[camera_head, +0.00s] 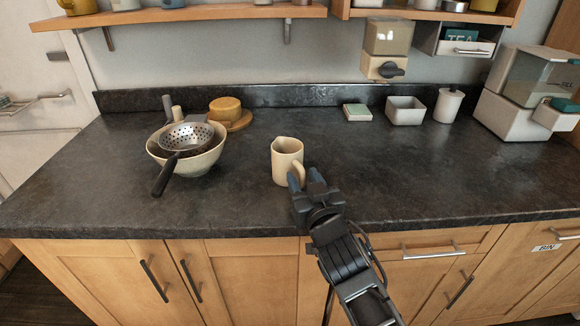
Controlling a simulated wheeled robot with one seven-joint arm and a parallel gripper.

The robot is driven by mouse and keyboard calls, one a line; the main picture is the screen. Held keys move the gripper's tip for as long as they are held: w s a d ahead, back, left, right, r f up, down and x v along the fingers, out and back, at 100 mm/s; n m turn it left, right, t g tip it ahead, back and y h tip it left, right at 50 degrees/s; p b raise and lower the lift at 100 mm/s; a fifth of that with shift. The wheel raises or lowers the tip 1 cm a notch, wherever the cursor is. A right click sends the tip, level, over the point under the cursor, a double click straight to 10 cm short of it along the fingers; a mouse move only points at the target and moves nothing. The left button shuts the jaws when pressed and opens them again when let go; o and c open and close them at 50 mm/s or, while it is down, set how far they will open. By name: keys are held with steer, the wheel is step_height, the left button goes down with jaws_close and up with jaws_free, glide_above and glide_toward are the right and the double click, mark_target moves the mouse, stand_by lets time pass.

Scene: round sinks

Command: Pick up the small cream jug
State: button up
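The small cream jug (285,158) stands upright on the dark countertop, near the middle of the head view. Its handle (299,171) is on the right side, facing my gripper. My gripper (304,178) is at the front right of the jug, with its fingertips close to the handle. The two fingers appear spread apart. I cannot tell whether a finger touches the handle, since the fingers partly cover it.
A cream bowl (204,162) holds a metal strainer with a dark handle (165,176) at the left. A square white bowl (405,110) and a lidded canister (448,105) are at the back right. The counter (400,190) right of my gripper is clear.

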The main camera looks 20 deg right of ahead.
jaws_close()
steer(key=shift+r, duration=0.15)
stand_by(0.6)
steer(key=shift+r, duration=1.35)
steer(key=s+d+r, duration=0.2)
steer(key=d+r, duration=0.6)
steer(key=d, duration=0.3)
steer(key=shift+d, duration=0.15)
steer(key=shift+s, duration=0.15)
